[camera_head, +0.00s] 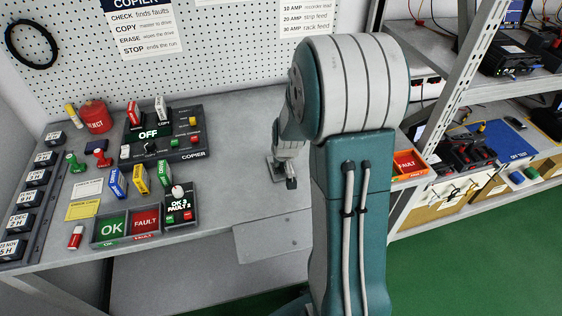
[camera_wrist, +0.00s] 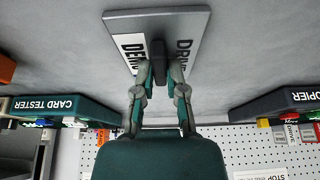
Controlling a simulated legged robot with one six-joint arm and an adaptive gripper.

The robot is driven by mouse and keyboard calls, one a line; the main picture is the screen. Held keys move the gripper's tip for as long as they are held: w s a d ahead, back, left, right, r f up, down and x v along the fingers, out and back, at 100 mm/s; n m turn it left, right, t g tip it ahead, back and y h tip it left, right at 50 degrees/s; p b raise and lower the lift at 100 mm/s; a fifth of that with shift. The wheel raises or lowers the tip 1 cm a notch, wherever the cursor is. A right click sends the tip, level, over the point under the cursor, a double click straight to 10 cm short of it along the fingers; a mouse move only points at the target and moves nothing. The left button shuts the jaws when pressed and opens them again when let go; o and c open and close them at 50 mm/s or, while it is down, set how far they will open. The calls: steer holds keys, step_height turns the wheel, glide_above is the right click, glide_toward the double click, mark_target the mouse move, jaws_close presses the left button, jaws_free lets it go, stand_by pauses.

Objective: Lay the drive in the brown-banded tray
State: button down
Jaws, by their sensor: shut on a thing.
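My gripper (camera_wrist: 160,75) is shut on a narrow dark block (camera_wrist: 158,48), apparently the drive. In the wrist view the block stands against a grey plate (camera_wrist: 150,18) with partly covered lettering, "DEM" and "DRIV". I cannot tell whether block and plate are joined. In the head view my gripper (camera_head: 290,180) is low over the middle of the bench, partly behind my arm. I cannot make out a brown-banded tray for sure; brown-fronted boxes (camera_head: 428,216) with white labels sit on the right rack's lower shelf.
The bench (camera_head: 225,195) is clear around my gripper. At left are the copier (camera_head: 185,150), an OK/FAULT tray (camera_head: 128,241), coloured cards and stamps. An orange fault bin (camera_head: 408,163) is right of my arm. A rack post (camera_head: 455,95) stands at the right.

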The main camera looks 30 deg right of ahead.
steer(key=c, duration=0.7)
jaws_free()
